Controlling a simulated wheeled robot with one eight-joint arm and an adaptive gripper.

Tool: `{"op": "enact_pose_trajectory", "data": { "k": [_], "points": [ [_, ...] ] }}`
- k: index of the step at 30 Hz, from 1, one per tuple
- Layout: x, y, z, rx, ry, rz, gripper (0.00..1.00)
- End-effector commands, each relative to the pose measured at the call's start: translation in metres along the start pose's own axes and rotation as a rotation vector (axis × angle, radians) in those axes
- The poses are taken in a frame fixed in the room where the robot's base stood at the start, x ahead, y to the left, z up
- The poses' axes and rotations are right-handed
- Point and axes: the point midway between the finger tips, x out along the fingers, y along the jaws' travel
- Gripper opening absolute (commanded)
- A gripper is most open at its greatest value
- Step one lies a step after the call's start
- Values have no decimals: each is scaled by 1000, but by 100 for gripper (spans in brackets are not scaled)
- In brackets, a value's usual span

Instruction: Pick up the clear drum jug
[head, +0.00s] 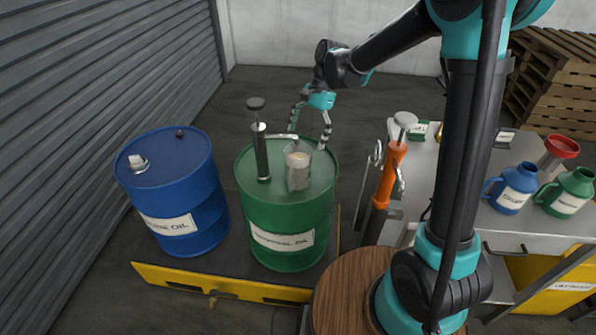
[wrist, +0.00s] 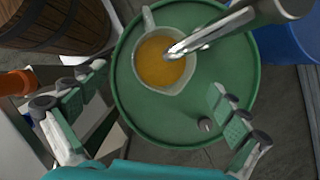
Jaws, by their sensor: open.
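The clear drum jug (head: 298,168) stands on top of the green drum (head: 290,215), beside a dark hand pump (head: 261,150) fixed in the drum lid. In the wrist view the jug (wrist: 147,70) holds amber liquid, and the pump's metal spout (wrist: 215,32) reaches over its mouth. The jug's handle points to the top of that view. My gripper (head: 312,125) is above the far side of the drum lid, open and empty. In the wrist view its two fingers (wrist: 152,120) are spread wide, with the jug beyond them and apart from them.
A blue drum (head: 172,190) stands left on the same yellow-edged platform (head: 230,290). An orange pump (head: 388,175) stands right of the green drum, by a grey bench (head: 470,205) with blue (head: 512,188) and green (head: 570,190) jugs. The pump spout crosses above the clear jug.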

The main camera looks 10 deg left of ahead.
Motion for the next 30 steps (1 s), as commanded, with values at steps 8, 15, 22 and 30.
{"op": "enact_pose_trajectory", "data": {
  "k": [8,15,22,30],
  "points": [
    [32,0,0,-1,0,0,99],
    [55,-4,-3,-1,1,0,99],
    [82,-4,-4,-1,1,-1,99],
    [85,-4,-4,0,1,-1,99]
  ]
}}
